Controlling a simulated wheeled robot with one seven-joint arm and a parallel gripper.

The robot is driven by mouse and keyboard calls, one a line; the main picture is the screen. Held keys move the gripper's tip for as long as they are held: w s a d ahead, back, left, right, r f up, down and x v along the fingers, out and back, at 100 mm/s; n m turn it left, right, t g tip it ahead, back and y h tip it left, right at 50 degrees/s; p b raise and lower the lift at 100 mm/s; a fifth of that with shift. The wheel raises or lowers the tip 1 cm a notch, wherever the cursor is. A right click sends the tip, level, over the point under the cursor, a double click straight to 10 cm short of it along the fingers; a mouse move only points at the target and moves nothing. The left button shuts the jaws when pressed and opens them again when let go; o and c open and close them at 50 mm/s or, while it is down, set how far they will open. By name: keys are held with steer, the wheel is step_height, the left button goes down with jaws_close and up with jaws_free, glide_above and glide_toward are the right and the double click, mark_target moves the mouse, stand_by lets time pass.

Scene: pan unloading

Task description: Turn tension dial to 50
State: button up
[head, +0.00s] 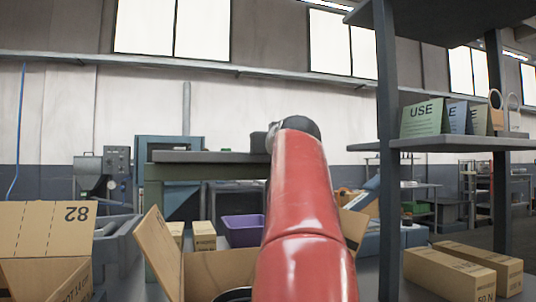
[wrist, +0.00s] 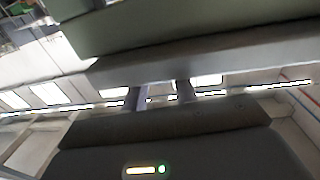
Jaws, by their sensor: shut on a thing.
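I cannot make out a tension dial in either view. My gripper (wrist: 160,88) shows in the wrist view with two dark fingers standing a little apart. Their tips reach the edge of a grey slab (wrist: 215,58), with a green panel (wrist: 180,22) above it. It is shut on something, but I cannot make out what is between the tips. In the head view my red arm reaches up the middle and hides the gripper. The arm's dark end is beside the right end of a grey-topped table (head: 205,157).
An open cardboard box (head: 160,250) and a purple bin (head: 242,230) are left of my arm; another box (head: 45,230) is far left. A shelf post (head: 388,200) stands close on the right, with tent cards (head: 425,119) on its shelf and long cartons (head: 448,274) below.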

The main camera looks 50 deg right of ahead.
steer(key=shift+s+d+n+t+y+b, duration=0.1)
steer(key=shift+d+n+t+y+b, duration=0.1)
steer(key=shift+n+t+y, duration=0.6)
steer(key=shift+s+d+n+t+y+b, duration=0.1)
steer(key=shift+d+n+t+y+b, duration=0.15)
steer(key=shift+n+y, duration=0.9)
steer(key=shift+a+m+y, duration=0.1)
steer(key=shift+m+y, duration=0.15)
steer(key=shift+y, duration=0.2)
steer(key=o, duration=1)
steer(key=shift+c, duration=0.2)
steer(key=b+v, duration=0.2)
steer(key=v, duration=0.5)
steer(key=shift+s, duration=0.35)
steer(key=shift+a+f, duration=0.1)
steer(key=shift+a, duration=0.05)
